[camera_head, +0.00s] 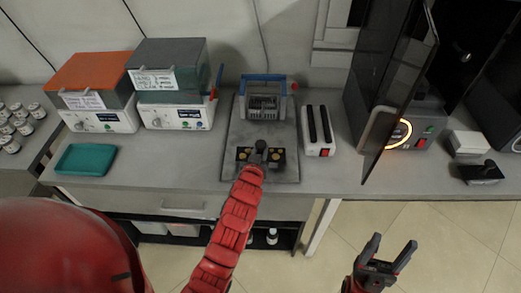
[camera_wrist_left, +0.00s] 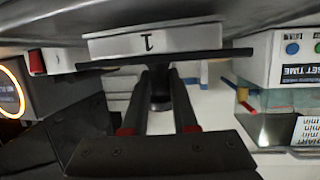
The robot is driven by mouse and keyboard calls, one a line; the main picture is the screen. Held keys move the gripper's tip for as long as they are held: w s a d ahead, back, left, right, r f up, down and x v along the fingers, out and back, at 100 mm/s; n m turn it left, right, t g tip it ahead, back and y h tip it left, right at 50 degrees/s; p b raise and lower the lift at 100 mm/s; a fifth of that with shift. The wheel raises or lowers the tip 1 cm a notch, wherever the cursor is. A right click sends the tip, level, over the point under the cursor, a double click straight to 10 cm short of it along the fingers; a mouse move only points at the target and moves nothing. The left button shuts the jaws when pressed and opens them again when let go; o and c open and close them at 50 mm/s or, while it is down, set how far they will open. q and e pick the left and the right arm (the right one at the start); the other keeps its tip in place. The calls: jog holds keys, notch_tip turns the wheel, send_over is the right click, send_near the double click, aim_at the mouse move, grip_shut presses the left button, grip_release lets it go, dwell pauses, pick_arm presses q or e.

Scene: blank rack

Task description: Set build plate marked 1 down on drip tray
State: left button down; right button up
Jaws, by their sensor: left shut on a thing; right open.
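My left gripper (camera_head: 260,153) is at the end of the red arm, over the front part of a flat grey tray (camera_head: 286,168). It is shut on the dark stem of the build plate marked 1 (camera_wrist_left: 150,42). The wrist view shows its fingers (camera_wrist_left: 159,78) upside down, with the plate level below them and the grey surface close under it. I cannot tell whether plate and surface touch. A shallow teal tray (camera_head: 85,160) sits empty at the left; which tray is the drip tray is not marked. My right gripper (camera_head: 391,246) is open and empty, in front of the counter.
A blue-and-grey rack (camera_head: 264,98) stands at the back of the grey tray. A white device with black slots (camera_head: 318,130) is right of it. A machine with a glowing ring (camera_head: 400,134) and open dark door is further right. Two lidded units (camera_head: 95,90) (camera_head: 168,75) stand left.

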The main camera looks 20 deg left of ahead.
pick_arm(q)
jog(key=shift+f, duration=0.3)
jog(key=c, duration=0.6)
grip_release()
jog(key=shift+f, duration=0.1)
